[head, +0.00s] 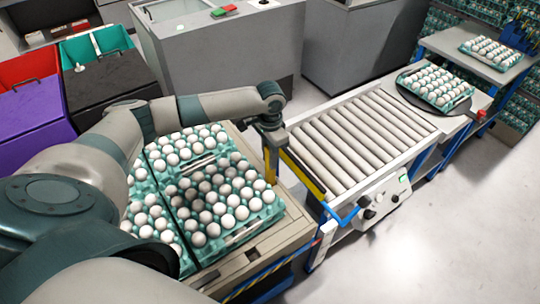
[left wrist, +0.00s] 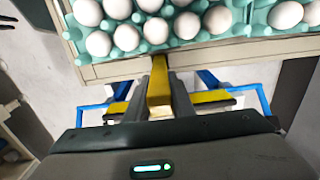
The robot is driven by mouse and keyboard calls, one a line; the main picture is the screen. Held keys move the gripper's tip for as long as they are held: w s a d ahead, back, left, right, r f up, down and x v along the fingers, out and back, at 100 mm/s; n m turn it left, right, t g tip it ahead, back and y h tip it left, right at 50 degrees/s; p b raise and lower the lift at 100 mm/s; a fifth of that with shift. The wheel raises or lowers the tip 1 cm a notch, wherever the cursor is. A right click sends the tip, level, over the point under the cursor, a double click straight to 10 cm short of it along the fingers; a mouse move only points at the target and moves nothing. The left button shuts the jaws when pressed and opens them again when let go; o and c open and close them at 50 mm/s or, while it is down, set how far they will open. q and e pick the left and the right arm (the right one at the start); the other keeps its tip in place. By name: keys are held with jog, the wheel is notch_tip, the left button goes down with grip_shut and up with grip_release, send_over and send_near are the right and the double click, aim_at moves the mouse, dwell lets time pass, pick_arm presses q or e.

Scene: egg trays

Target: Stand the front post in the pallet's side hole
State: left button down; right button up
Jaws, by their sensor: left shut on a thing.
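My left gripper (head: 270,150) points down at the right side of the pallet and is shut on a yellow post. The post (head: 270,170) looks upright in the head view, its lower end beside the egg trays. In the left wrist view the post (left wrist: 159,88) runs from between the fingers to the pallet's edge (left wrist: 110,70). I cannot tell whether its end is in a hole. The beige pallet (head: 285,232) carries teal trays of white eggs. A small dark opening (head: 252,254) shows in its near border. My right gripper is not in view.
A roller conveyor (head: 350,145) with a yellow-and-black end bar (head: 303,173) stands close right of the post. Its control box (head: 384,196) faces the open floor. Egg trays (head: 200,190) fill the pallet's middle. Purple and black bins (head: 110,90) stand behind my left arm.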

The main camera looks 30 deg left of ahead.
pick_arm(q)
jog(key=shift+f, duration=0.55)
jog(key=c, duration=1.5)
grip_release()
jog(key=shift+o, duration=0.2)
notch_tip(320, 180, up, 17)
jog(key=b, duration=0.4)
jog(key=shift+r, duration=0.2)
jog(key=shift+s+f, duration=0.1)
